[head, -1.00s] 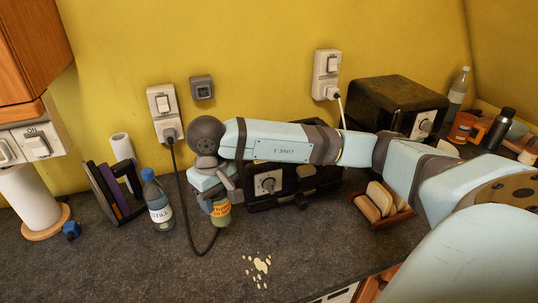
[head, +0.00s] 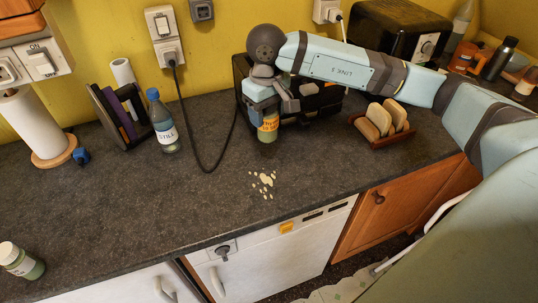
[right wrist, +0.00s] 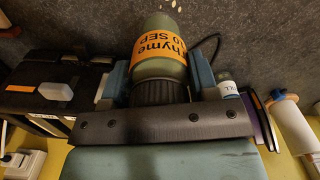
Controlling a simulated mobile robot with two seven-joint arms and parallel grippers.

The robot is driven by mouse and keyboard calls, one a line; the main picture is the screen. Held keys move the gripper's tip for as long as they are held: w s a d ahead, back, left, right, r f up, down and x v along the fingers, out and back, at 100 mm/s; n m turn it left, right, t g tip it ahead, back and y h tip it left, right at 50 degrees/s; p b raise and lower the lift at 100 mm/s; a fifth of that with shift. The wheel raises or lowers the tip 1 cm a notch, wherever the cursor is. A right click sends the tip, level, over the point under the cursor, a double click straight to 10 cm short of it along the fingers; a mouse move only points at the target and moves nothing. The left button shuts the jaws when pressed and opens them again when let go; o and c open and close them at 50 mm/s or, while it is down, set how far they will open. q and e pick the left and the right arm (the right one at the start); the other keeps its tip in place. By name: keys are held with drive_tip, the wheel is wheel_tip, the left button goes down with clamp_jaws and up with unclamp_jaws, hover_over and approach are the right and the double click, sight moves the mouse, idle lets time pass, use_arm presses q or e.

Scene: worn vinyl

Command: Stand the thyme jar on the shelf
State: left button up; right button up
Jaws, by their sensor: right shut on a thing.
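The thyme jar (head: 268,127) is a small greenish jar with an orange label. It is in front of the black toaster in the head view, roughly upright, and I cannot tell whether its base touches the worktop. My right gripper (head: 266,108) is shut on it from above, around its dark cap end. In the right wrist view the jar (right wrist: 162,68) is between the two fingers (right wrist: 160,85), its label reading "Thyme" and "SEP". My left gripper is out of view. No shelf is clearly visible.
A blue-capped bottle (head: 163,122) and a dark rack (head: 122,115) stand left of the jar. A black cable loops between. A toast rack (head: 382,130) is at right, pale spots (head: 263,182) in front. Another jar (head: 20,262) is at lower left. The worktop's middle-left is clear.

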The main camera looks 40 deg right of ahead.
wheel_tip(320, 180, down, 15)
drive_tip(key=shift+r+p, duration=0.1)
drive_tip(key=shift+p, duration=0.9)
drive_tip(key=shift+f, duration=0.2)
drive_tip(key=o, duration=1)
